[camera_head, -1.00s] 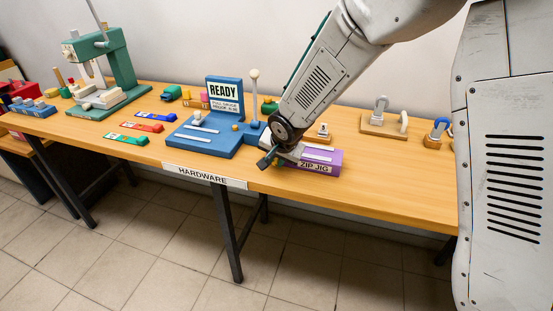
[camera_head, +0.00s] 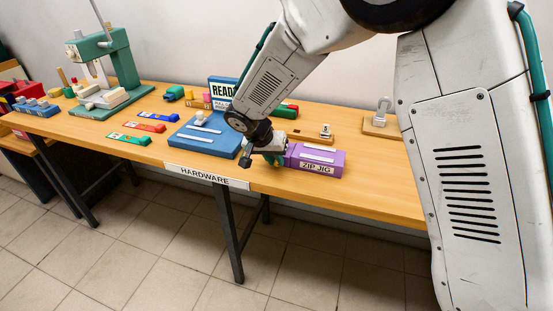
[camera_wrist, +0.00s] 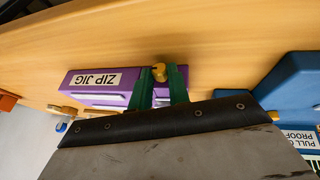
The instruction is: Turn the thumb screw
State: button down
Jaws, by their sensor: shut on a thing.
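The purple zip jig (camera_head: 316,160) lies on the wooden table near its front edge. It also shows in the wrist view (camera_wrist: 75,95), with its label upside down. A small yellow thumb screw (camera_wrist: 159,72) sits at the jig's end in the wrist view. My gripper (camera_wrist: 159,79) has a green finger on each side of the thumb screw and is shut on it at the fingertips. In the head view my gripper (camera_head: 278,159) is at the jig's left end, and the thumb screw is hidden there.
A blue stand with a READY sign (camera_head: 207,137) is close to my gripper's left. Red (camera_head: 144,127), green (camera_head: 128,138) and blue (camera_head: 157,117) flat pieces lie further left. A wooden base with a grey loop (camera_head: 382,121) stands behind right. Bare table lies right of the jig.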

jog(key=h, duration=0.1)
jog(key=g+h, duration=0.1)
jog(key=h, duration=0.1)
jog(key=shift+w+a+f+n, duration=0.2)
jog(key=shift+a+n, duration=0.2)
jog(key=shift+w+a+f+n+g+h, duration=0.15)
jog(key=shift+g+h, duration=0.1)
jog(key=shift+h, duration=0.4)
jog(key=shift+s+n+g+h, duration=0.1)
jog(key=shift+n+g+h, duration=0.1)
jog(key=shift+h, duration=0.5)
jog(key=shift+w+a+f+n+g+h, duration=0.15)
jog(key=shift+g+h, duration=0.1)
jog(key=shift+h, duration=0.4)
jog(key=shift+s, duration=0.1)
jog(key=c, duration=1.3)
grip_release()
jog(key=shift+d, duration=0.1)
